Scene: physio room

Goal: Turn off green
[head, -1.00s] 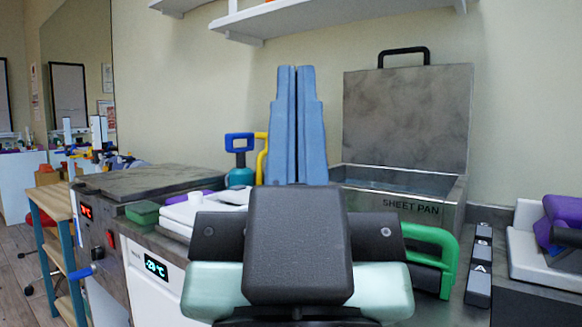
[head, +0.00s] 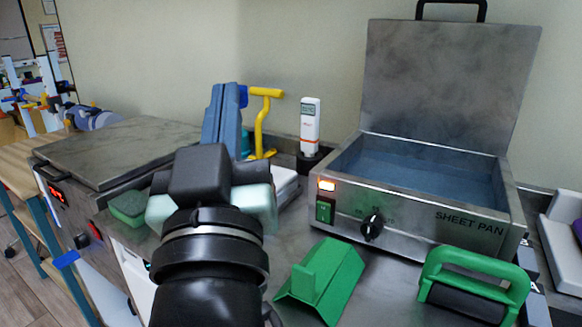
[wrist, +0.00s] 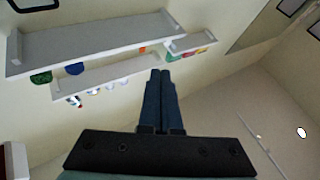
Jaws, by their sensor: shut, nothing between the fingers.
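The green switch (head: 325,211) is on the front left of the metal SHEET PAN bath (head: 470,222). A glowing orange indicator (head: 327,185) is just above it and a black knob (head: 372,227) is to its right. My gripper (head: 228,88) points up with its blue fingers together and empty, left of the bath and apart from the switch. The fingers also show shut in the wrist view (wrist: 160,73), against wall and ceiling. The switch is not in the wrist view.
Green wedge block (head: 322,282) and green-handled roller (head: 475,280) lie on the counter before the bath. A white meter (head: 310,125) stands left of it. A yellow-handled pump (head: 262,115) is behind my gripper. A lidded metal unit (head: 115,150) is at left.

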